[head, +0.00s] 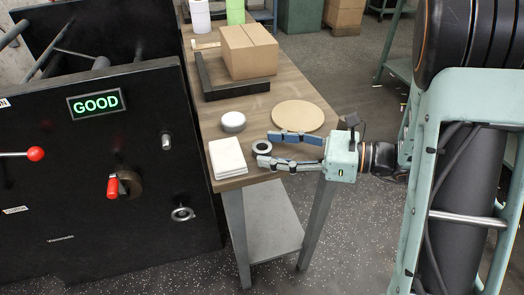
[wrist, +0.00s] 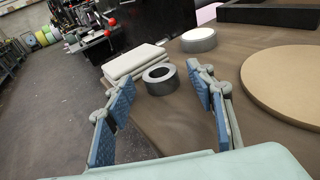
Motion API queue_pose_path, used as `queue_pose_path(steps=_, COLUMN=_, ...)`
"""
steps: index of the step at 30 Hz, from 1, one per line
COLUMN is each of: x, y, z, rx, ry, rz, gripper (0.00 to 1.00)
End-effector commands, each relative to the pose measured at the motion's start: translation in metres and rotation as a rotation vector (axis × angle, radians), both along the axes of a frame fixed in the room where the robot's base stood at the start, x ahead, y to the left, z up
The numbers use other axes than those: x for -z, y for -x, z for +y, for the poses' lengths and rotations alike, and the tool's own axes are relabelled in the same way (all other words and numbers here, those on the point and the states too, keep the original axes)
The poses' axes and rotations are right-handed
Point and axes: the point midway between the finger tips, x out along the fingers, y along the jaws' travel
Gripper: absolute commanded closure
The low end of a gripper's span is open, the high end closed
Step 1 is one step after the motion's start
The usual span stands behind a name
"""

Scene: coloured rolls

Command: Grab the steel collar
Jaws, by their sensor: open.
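The steel collar (wrist: 160,79) is a short dark-grey ring with a round hole, lying flat on the brown table near its front edge. In the wrist view it sits ahead of and between the two fingers. In the head view the collar (head: 262,147) shows just left of the fingertips. My gripper (head: 266,148) is open and reaches in from the right, low over the table. In the wrist view my gripper (wrist: 158,100) has nothing between its blue finger pads. The collar appears apart from both fingers.
A white folded stack (head: 227,158) lies left of the collar, and a white-topped round puck (head: 233,122) behind it. A round tan board (head: 297,116), a black angle piece (head: 235,88) and a cardboard box (head: 248,52) occupy the table (head: 200,118). A black machine panel (head: 75,185) stands at left.

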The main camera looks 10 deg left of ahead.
Motion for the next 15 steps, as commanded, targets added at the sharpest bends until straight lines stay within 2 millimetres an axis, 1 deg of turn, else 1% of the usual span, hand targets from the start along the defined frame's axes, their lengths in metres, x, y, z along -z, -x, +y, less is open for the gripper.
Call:
queue_pose_path(steps=1, x=0.0022, y=0.0007, z=0.0065, rx=-0.004, ry=0.0, rz=0.001, gripper=0.5)
queue_pose_path(steps=4, x=0.0025, y=0.0, z=0.0129, rx=-0.001, ry=0.0, rz=0.0, gripper=0.5)
queue_pose_path(steps=12, x=0.0022, y=-0.0006, z=0.0147, rx=0.001, ry=0.001, rz=0.0, gripper=0.5)
queue_pose_path(steps=14, x=0.0022, y=-0.0006, z=0.0147, rx=0.0, ry=0.001, rz=0.0, gripper=0.55)
queue_pose_path(steps=15, x=0.0022, y=-0.0005, z=0.0147, rx=0.0, ry=0.001, rz=0.0, gripper=0.6)
